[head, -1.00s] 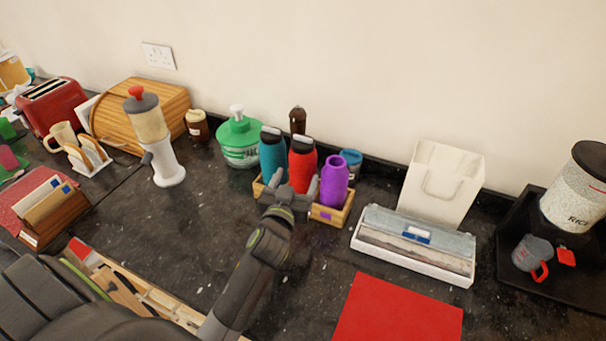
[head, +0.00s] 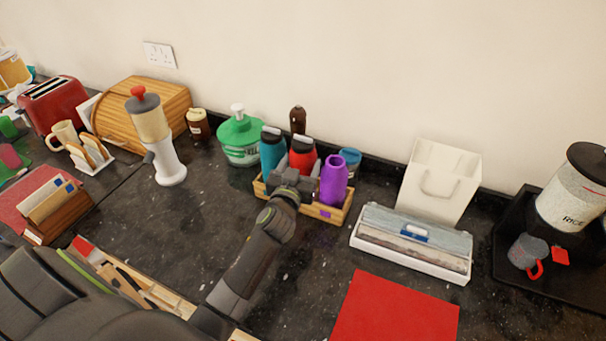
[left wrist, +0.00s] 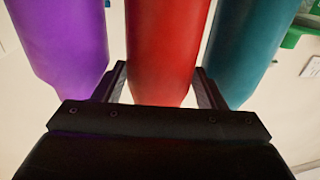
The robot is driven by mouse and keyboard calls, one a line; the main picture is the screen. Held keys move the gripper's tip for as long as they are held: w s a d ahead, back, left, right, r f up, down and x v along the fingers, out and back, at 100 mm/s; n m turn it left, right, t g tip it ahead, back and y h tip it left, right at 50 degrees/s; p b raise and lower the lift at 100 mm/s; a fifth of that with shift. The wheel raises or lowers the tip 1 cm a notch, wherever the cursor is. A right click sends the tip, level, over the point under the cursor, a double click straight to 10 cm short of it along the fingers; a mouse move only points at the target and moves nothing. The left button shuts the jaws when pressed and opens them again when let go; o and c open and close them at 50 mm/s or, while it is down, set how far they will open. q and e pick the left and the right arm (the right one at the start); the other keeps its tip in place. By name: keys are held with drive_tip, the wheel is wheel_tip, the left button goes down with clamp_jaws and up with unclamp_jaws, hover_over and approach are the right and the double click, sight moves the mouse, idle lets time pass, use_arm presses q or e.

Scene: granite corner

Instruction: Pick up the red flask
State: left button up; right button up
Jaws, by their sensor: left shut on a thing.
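The red flask (head: 303,155) stands in a wooden crate (head: 328,213), between a teal flask (head: 271,152) on its left and a purple flask (head: 333,181) on its right. My left gripper (head: 293,183) is in front of the red flask and shut on it, hiding its lower part in the head view. In the left wrist view the red flask (left wrist: 165,45) lies between the two fingers (left wrist: 160,88), with the purple flask (left wrist: 62,40) and the teal flask (left wrist: 246,45) close outside them. My right gripper is not in view.
A green dispenser (head: 240,140) and a brown bottle (head: 298,120) stand close to the crate. A red mat (head: 395,308) lies in front. Dark counter is free left of my arm.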

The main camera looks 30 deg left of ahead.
use_arm(q)
drive_tip(key=c, duration=0.4)
drive_tip(key=shift+r, duration=0.1)
